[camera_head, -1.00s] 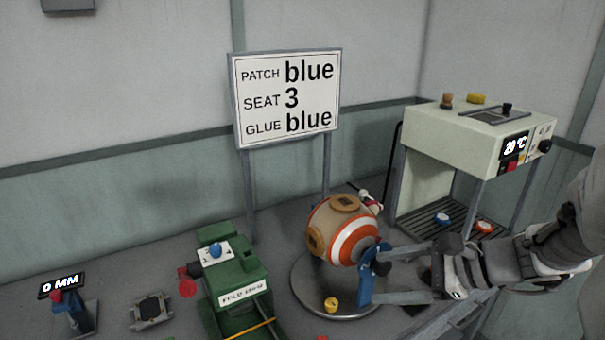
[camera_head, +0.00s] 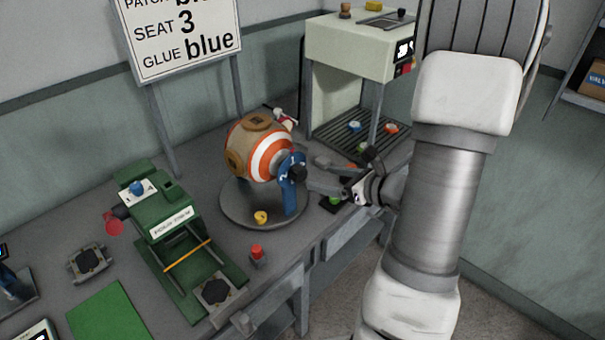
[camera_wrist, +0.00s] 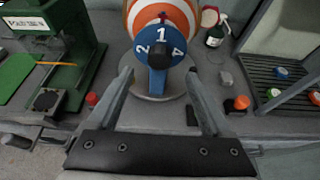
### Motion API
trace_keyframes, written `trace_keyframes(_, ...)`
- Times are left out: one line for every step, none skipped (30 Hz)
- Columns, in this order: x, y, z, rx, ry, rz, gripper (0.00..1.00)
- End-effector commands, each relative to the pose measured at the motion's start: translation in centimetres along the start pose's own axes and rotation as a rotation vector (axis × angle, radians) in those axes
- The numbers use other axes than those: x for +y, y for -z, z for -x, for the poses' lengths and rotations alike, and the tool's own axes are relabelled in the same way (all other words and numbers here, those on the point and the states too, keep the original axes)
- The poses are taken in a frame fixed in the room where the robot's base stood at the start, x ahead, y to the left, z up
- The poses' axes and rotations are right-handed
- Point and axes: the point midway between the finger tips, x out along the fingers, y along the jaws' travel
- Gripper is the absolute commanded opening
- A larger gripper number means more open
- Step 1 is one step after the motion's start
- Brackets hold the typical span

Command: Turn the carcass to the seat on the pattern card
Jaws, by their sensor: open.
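The carcass (camera_head: 272,157) is a ball with orange and white stripes and brown patches, held in a stand on a round grey base. Its blue numbered disc (camera_head: 291,183) faces my gripper; in the wrist view the disc (camera_wrist: 141,48) shows 1 at the top under a red mark, 2 at left, 4 at right. A dark knob (camera_wrist: 160,58) sticks out of its centre and hides the lower part. My gripper (camera_head: 311,173) is open and empty, its fingers either side of the knob's line, tips just short of it. The pattern card (camera_head: 180,38) reads SEAT 3, GLUE blue; its top line is cut off.
A green press (camera_head: 165,215) stands left of the carcass. A pale heater cabinet (camera_head: 355,45) with a slatted shelf stands behind right. A yellow piece (camera_head: 261,217) lies on the round base, and a red button (camera_head: 257,252) is in front. A spray bottle (camera_wrist: 216,34) stands behind.

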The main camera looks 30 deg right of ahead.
Motion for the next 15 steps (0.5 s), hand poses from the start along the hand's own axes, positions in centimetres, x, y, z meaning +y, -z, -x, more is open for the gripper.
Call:
trace_keyframes(0.1, 0.0, -1.3, 0.000, -0.005, 0.000, 0.83)
trace_keyframes(0.1, 0.0, -1.9, 0.000, -0.006, 0.001, 0.83)
trace_keyframes(0.1, 0.1, -2.8, 0.001, -0.006, 0.000, 0.83)
trace_keyframes(0.1, 0.1, -3.4, 0.001, -0.005, 0.001, 0.83)
trace_keyframes(0.1, 0.0, -4.0, 0.000, -0.005, 0.002, 0.83)
trace_keyframes(0.1, 0.0, -4.8, 0.000, -0.005, 0.001, 0.83)
trace_keyframes(0.1, 0.0, -5.3, 0.000, -0.005, 0.001, 0.83)
trace_keyframes(0.1, 0.0, -5.8, 0.000, -0.004, 0.001, 0.83)
trace_keyframes(0.1, 0.0, -6.4, 0.001, -0.004, 0.001, 0.83)
trace_keyframes(0.1, 0.0, -6.8, 0.000, -0.004, 0.001, 0.83)
trace_keyframes(0.1, 0.0, -7.2, 0.000, -0.003, 0.001, 0.83)
trace_keyframes(0.0, 0.0, -7.6, -0.001, -0.003, 0.002, 0.83)
trace_keyframes(0.0, 0.0, -7.8, 0.000, -0.003, 0.002, 0.83)
trace_keyframes(0.0, 0.0, -8.1, 0.000, -0.002, 0.002, 0.83)
trace_keyframes(0.0, 0.0, -8.3, 0.000, -0.001, 0.001, 0.83)
